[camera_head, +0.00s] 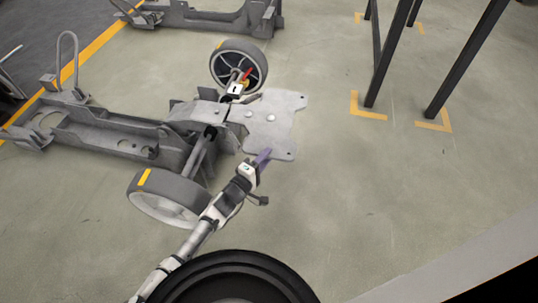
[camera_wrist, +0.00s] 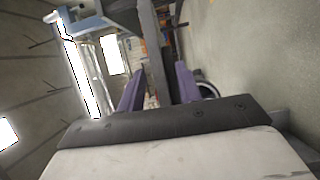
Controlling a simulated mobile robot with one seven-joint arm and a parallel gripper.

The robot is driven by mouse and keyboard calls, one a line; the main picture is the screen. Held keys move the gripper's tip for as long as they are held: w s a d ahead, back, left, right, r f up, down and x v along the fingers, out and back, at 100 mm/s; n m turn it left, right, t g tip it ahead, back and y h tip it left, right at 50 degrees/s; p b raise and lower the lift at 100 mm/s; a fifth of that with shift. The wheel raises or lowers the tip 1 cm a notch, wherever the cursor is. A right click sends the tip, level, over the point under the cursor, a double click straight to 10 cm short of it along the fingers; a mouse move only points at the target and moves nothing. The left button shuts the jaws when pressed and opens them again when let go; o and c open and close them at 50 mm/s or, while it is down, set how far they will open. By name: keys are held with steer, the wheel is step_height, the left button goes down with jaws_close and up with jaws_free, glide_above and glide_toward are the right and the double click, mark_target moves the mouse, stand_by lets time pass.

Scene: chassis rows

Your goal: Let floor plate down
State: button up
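The floor plate (camera_head: 278,117) is a flat pale grey sheet with small holes near its corners. It lies roughly level at the right end of a grey chassis (camera_head: 105,139). In the wrist view, the two purple fingers of my gripper (camera_wrist: 158,84) stand apart. A grey strip, possibly the plate seen edge-on, runs between them. I cannot tell whether either finger touches it.
Wheels stand on the chassis's far side (camera_head: 238,66) and near side (camera_head: 168,197). A red-handled part (camera_head: 243,78) sits near the far wheel. Another chassis (camera_head: 195,16) is behind. Dark posts (camera_head: 382,62) stand at upper right. The floor right of the plate is clear.

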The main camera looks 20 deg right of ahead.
steer(key=shift+x, duration=1.2)
steer(key=shift+c, duration=0.3)
jaws_close()
